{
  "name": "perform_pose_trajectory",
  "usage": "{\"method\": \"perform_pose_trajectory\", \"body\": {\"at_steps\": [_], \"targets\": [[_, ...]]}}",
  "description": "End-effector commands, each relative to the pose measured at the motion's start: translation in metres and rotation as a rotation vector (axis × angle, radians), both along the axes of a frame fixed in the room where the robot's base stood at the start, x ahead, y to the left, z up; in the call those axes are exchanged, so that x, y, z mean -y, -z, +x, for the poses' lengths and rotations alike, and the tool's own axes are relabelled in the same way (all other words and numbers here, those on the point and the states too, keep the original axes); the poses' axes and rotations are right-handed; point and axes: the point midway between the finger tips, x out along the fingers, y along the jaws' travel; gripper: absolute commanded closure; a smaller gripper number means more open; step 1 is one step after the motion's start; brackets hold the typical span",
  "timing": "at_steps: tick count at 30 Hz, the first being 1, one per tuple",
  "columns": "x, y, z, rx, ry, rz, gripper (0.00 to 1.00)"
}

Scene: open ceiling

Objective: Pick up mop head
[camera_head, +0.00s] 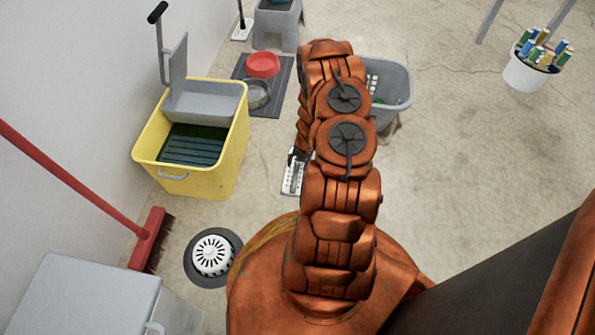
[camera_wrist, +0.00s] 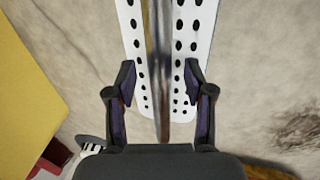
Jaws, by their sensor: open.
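A long white plate with rows of dark holes, which looks like the mop head (camera_head: 290,186), lies on the concrete floor right of the yellow bucket. My arm hides part of it in the head view. In the wrist view the plate (camera_wrist: 187,56) fills the upper middle, with a blurred upright metal bar along its centre. My gripper (camera_wrist: 160,70) is open, its dark fingers on either side of the plate's near end and the bar. I cannot tell whether they touch it. In the head view my gripper (camera_head: 297,156) is mostly hidden by my arm.
A yellow mop bucket (camera_head: 230,160) stands to the left. A round floor drain (camera_head: 213,254), a red broom (camera_head: 152,238) and a grey box (camera_head: 95,295) are nearer. A grey basket (camera_head: 397,85) stands behind my arm.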

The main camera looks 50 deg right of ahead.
Motion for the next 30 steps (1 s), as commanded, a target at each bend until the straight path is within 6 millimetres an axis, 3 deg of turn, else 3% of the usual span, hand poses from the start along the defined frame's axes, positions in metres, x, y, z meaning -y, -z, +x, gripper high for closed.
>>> {"method": "perform_pose_trajectory", "body": {"at_steps": [5, 20, 30], "targets": [[0.0005, -0.0010, 0.0002, 0.000, 0.001, -0.001, 0.47], [0.0005, -0.0010, 0.0003, 0.001, 0.000, -0.001, 0.99], [0.0006, -0.0011, 0.0003, 0.000, 0.001, -0.001, 1.00]]}}
